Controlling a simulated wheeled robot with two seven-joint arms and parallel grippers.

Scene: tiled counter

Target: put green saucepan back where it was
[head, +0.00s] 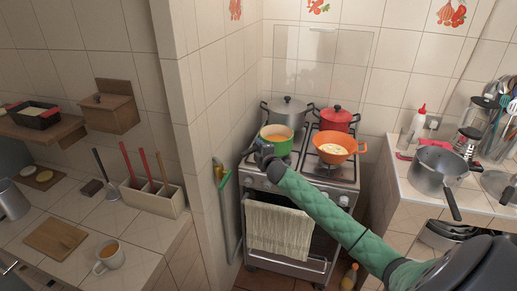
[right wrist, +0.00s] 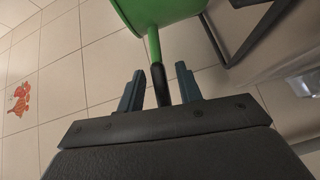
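The green saucepan (head: 277,146) stands on the front left of the stove, with orange content inside. In the right wrist view its green side (right wrist: 160,10) is at the top, and its handle (right wrist: 157,62), green then black, points down between my fingers. My right gripper (head: 262,155) is at the near left side of the saucepan. In the right wrist view the gripper (right wrist: 160,88) has its two fingers apart, one on each side of the handle end, with gaps visible. My left gripper is not in view.
An orange pan (head: 337,147) is right of the saucepan; a grey pot (head: 287,113) and a red pot (head: 336,119) stand behind. A towel (head: 280,230) hangs on the oven front. The right counter holds a grey saucepan (head: 437,170); the left holds a cutting board (head: 55,239) and cup (head: 109,256).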

